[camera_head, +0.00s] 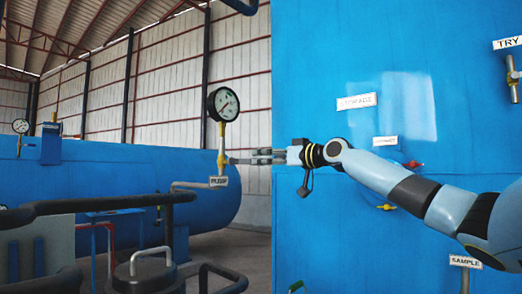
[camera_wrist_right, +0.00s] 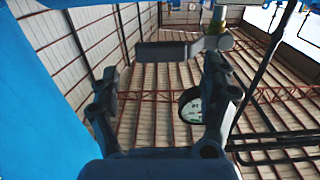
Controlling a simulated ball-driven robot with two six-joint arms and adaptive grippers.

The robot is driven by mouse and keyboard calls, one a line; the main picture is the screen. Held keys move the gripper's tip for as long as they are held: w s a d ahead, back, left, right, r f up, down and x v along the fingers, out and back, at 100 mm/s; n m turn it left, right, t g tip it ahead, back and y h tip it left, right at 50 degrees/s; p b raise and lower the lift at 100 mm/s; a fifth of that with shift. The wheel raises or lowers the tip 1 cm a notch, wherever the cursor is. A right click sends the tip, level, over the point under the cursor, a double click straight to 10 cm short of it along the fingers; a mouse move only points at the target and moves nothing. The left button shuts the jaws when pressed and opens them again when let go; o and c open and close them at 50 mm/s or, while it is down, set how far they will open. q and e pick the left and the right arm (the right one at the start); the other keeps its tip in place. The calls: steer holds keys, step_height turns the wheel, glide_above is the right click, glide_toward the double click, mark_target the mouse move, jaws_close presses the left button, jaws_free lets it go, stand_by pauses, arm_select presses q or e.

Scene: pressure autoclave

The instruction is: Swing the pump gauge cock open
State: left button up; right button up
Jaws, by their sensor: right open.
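The pump gauge (camera_head: 223,104) has a black rim and white dial and stands upright on a brass stem (camera_head: 221,140) above a white PUMP label (camera_head: 218,182). A small cock lever (camera_head: 236,161) sticks out rightward from the lower stem, toward my right gripper (camera_head: 258,156). In the right wrist view, my right gripper (camera_wrist_right: 163,70) is open, and the flat grey lever (camera_wrist_right: 165,50) lies across the space at its fingertips, joined to brass (camera_wrist_right: 217,42) at its right end. I cannot tell whether a finger touches it. The gauge (camera_wrist_right: 190,105) is partly hidden there. My left gripper is not in view.
A large blue vessel wall (camera_head: 330,210) fills the right side, with labels and small red (camera_head: 413,164) and yellow (camera_head: 387,207) handles. Dark pipes (camera_head: 100,204) and a lidded pot (camera_head: 145,272) stand at lower left. A blue tank (camera_head: 90,175) lies behind the gauge.

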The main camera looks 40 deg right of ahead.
steer(key=w+p, duration=0.1)
steer(key=w, duration=0.2)
steer(key=shift+w+a, duration=0.2)
jaws_close()
stand_by(0.5)
